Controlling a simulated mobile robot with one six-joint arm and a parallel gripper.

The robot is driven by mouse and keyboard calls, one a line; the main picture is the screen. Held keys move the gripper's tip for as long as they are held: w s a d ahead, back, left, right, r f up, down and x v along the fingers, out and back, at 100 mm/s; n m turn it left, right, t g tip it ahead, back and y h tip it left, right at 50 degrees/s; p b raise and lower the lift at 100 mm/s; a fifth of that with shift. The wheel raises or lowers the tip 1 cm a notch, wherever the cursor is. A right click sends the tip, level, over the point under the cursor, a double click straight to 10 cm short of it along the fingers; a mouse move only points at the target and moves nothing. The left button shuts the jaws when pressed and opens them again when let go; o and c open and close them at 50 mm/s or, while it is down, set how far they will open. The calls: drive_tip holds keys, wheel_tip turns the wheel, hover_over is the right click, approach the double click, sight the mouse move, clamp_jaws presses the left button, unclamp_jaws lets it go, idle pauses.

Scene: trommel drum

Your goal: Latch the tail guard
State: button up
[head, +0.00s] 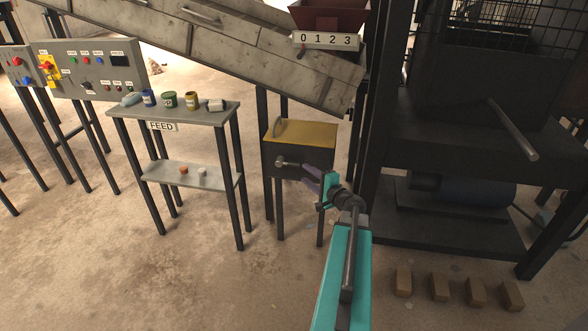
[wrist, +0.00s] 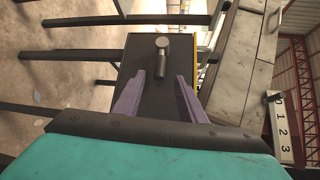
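A dark box with a yellow top (head: 305,133) stands on legs at the middle, below the sloping chute. A grey cylindrical knob or handle (head: 284,162) sticks out of its front face. In the wrist view the same handle (wrist: 162,60) points towards me, against the dark face. My gripper (head: 305,178) is in front of the box. Its two purple fingers are apart, and in the wrist view the gripper (wrist: 160,79) is open, with the near end of the handle in line with the gap. I cannot tell whether they touch it. No part is labelled as the tail guard.
A grey FEED table (head: 178,112) with several small containers stands left of the box. A control panel (head: 85,68) is further left. A dark machine frame (head: 455,140) with a protruding bar (head: 513,132) stands right. Several brown blocks (head: 440,287) lie on the floor.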

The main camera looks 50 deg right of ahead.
sight(295, 166)
drive_tip(key=shift+x, duration=4.3)
